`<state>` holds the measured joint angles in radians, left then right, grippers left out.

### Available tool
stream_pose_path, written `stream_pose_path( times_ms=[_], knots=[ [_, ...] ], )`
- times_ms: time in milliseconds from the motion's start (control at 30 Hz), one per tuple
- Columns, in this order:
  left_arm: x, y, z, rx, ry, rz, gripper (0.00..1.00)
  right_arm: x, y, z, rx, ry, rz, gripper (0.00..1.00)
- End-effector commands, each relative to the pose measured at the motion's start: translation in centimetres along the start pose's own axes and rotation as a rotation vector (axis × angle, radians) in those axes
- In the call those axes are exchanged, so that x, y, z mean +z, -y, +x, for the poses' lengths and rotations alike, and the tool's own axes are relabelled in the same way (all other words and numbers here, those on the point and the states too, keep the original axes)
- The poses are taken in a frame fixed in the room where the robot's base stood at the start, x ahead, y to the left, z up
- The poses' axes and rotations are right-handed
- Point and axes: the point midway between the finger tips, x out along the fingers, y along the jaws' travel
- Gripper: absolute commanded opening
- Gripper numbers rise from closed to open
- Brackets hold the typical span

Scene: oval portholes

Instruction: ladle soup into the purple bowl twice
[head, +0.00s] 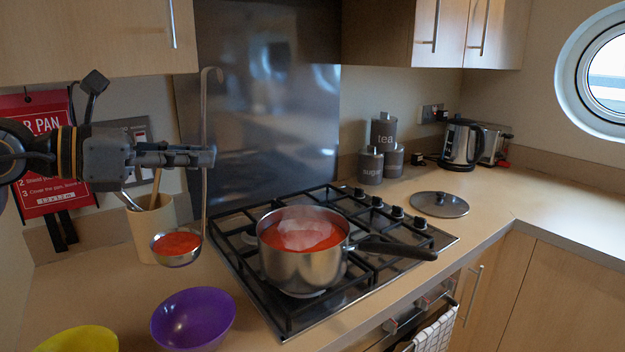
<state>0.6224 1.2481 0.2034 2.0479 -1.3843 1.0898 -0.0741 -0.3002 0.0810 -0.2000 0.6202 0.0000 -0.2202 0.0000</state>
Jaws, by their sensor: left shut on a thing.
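My left gripper (190,156) is shut on the upright handle of a metal ladle (204,120). The ladle's cup hangs level at the lower end and holds red soup (177,244). The cup is above the counter, up and to the left of the purple bowl (193,318) in the picture. The inside of the purple bowl shows only purple where it is visible. A steel pot (290,268) of red soup stands on the hob, steam over it, its dark handle pointing right. My right gripper is not in view.
A yellow bowl (78,340) sits at the lower left edge. A utensil holder (150,225) stands behind the ladle cup. A lid (439,204) lies right of the gas hob (380,246). Canisters (384,132) and a kettle (459,145) stand at the back. The right counter is clear.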

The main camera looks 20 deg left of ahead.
Motion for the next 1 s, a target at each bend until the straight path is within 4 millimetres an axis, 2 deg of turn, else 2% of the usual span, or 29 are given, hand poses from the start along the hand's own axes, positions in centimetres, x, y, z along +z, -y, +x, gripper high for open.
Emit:
stream_pose_path(
  times_ms=[233,700,1000],
  knots=[
    [-0.3,0.0,0.1,0.001,0.002,0.0,0.0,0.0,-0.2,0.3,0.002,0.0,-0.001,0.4],
    [-5.0,0.3,1.2,0.001,0.002,0.001,0.0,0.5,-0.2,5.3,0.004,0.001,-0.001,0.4],
    [-6.8,0.4,1.6,0.001,0.002,0.0,0.0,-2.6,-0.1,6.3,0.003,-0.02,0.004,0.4]
  ],
)
